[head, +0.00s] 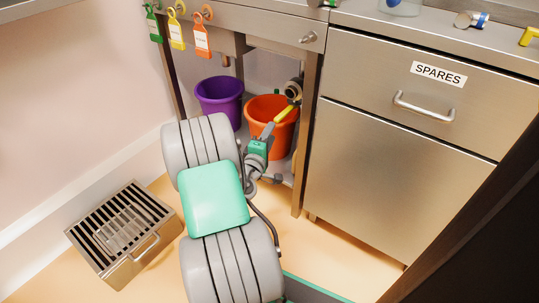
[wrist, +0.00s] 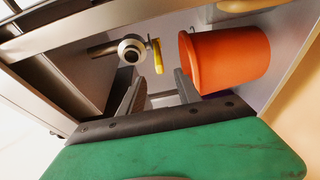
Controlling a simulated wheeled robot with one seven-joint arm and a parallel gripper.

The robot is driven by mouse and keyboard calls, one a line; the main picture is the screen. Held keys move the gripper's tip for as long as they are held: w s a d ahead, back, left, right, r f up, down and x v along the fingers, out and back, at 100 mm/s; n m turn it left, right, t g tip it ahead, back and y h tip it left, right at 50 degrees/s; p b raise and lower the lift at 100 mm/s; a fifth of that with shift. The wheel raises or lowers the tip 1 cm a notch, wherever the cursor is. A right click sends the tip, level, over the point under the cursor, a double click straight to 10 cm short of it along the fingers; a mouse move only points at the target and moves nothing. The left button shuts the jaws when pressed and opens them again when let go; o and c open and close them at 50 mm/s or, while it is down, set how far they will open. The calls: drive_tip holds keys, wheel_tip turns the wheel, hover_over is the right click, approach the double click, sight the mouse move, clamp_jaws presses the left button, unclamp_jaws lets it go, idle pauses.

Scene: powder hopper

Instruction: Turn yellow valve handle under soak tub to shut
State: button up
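The yellow valve handle (wrist: 158,57) shows in the wrist view beside the grey pipe valve (wrist: 131,50) with its round pale end. It lies crosswise to the pipe in that view. In the head view the handle (head: 285,112) shows under the counter, in front of the orange bucket, below the grey valve (head: 294,90). My gripper (wrist: 161,80) is open, with its two dark fingers apart and the handle's lower end lined up with the gap between them. I cannot tell whether the handle is between the fingertips or just beyond. In the head view my arm partly hides the gripper.
An orange bucket (wrist: 232,60) stands close to the right finger. A purple bucket (head: 219,96) is further left. A cabinet labelled SPARES (head: 400,150) bounds the opening at right. A slotted metal box (head: 125,235) sits on the floor at left. Coloured tags (head: 177,32) hang above.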

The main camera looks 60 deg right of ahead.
sight(277, 121)
drive_tip(key=d+p, duration=0.1)
drive_tip(key=d, duration=0.1)
drive_tip(key=d+p, duration=0.1)
drive_tip(key=d, duration=0.2)
drive_tip(key=w+d+p, duration=0.1)
drive_tip(key=d+p, duration=0.1)
drive_tip(key=d, duration=0.1)
drive_tip(key=shift+r, duration=0.2)
drive_tip(key=shift+w+d+f, duration=0.15)
drive_tip(key=shift+d, duration=0.35)
drive_tip(key=shift+c, duration=0.2)
clamp_jaws()
